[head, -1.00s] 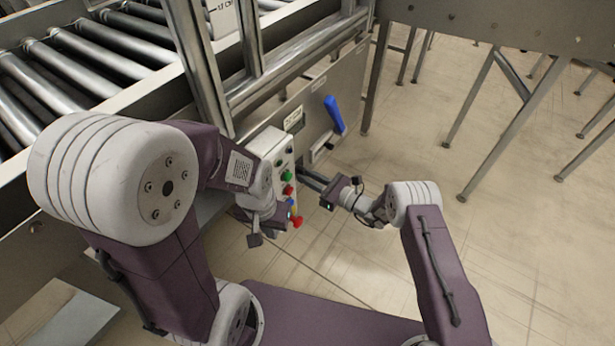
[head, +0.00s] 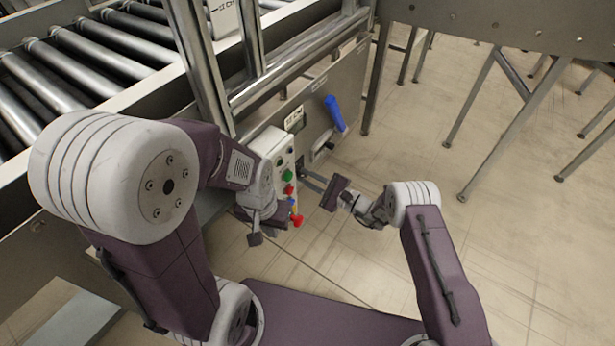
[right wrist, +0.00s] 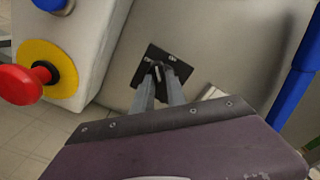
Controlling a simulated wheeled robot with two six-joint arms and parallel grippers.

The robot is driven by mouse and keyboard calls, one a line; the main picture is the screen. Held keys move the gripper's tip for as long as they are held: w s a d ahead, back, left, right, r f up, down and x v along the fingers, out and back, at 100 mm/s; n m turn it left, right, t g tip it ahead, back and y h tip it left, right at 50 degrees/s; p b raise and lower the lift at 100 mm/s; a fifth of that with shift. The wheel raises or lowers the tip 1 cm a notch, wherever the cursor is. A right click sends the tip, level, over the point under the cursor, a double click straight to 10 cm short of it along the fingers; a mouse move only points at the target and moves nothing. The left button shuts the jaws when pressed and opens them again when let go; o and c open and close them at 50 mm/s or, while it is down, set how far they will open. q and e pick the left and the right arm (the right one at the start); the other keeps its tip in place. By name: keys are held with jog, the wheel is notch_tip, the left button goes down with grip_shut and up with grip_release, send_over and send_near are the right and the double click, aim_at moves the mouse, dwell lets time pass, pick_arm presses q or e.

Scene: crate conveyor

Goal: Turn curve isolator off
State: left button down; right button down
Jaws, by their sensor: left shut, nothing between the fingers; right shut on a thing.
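In the head view my right gripper (head: 312,180) reaches to the panel from the right. My left gripper (head: 255,237) is shut and empty, hanging below and in front of the button box.
A light button box (head: 270,143) with several coloured buttons stands left of the switch. Its red mushroom button (right wrist: 20,85) on a yellow ring is close by. A blue handle (head: 335,113) sits on the panel to the right.

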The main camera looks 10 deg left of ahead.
jog(key=n, duration=0.4)
jog(key=shift+s+f+n, duration=0.1)
jog(key=shift+f+n, duration=0.05)
jog(key=shift+n, duration=0.15)
jog(key=shift+f+n, duration=0.1)
jog(key=shift+n, duration=2.2)
jog(key=c, duration=1.3)
grip_release()
jog(key=shift+c, duration=0.2)
jog(key=p+v, duration=0.3)
jog(key=v, duration=0.6)
jog(key=shift+p, duration=0.3)
